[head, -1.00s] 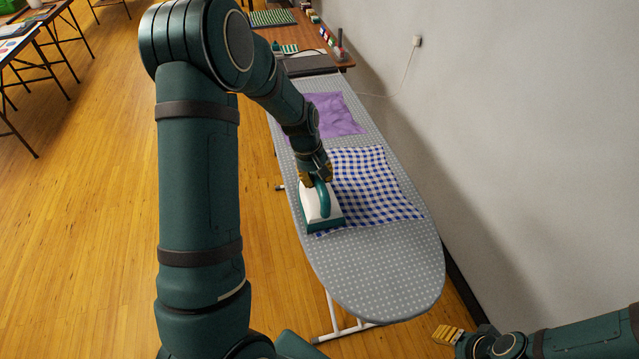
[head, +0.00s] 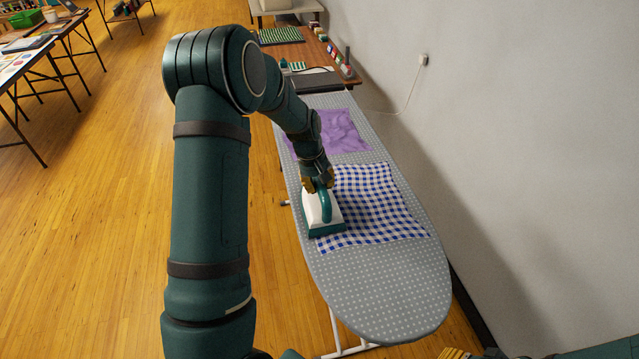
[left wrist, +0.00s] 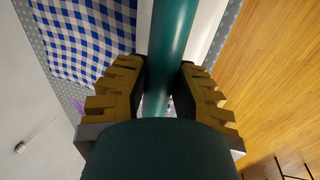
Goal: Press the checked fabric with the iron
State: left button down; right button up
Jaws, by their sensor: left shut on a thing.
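The blue-and-white checked fabric (head: 378,205) lies on the grey dotted ironing board (head: 390,290). It also shows at the upper left of the left wrist view (left wrist: 75,40). The white and teal iron (head: 322,215) sits sole-down over the fabric's left part, covering its left edge. Whether its sole touches the cloth or hovers just above is hard to tell. My left gripper (head: 319,184) is shut on the iron's teal handle, which runs between the yellow fingers in the left wrist view (left wrist: 168,85). My right gripper (head: 455,354) barely shows at the bottom edge, mostly cut off.
A purple cloth (head: 340,132) lies on the board beyond the checked fabric. A wooden table (head: 310,50) with small items stands past the board's far end. The wall (head: 540,150) runs close along the right. Open wooden floor (head: 110,200) lies to the left.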

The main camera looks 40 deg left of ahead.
pick_arm(q)
jog(key=shift+w+a, duration=0.1)
jog(key=shift+w+a, duration=0.9)
jog(key=shift+a, duration=0.2)
jog(key=shift+w+a, duration=0.9)
jog(key=shift+a, duration=0.2)
jog(key=w+a, duration=0.6)
jog(key=shift+a+p, duration=0.35)
jog(key=shift+a, duration=0.05)
jog(key=shift+s, duration=0.1)
notch_tip(320, 180, up, 12)
jog(key=p, duration=0.6)
jog(key=shift+p, duration=0.4)
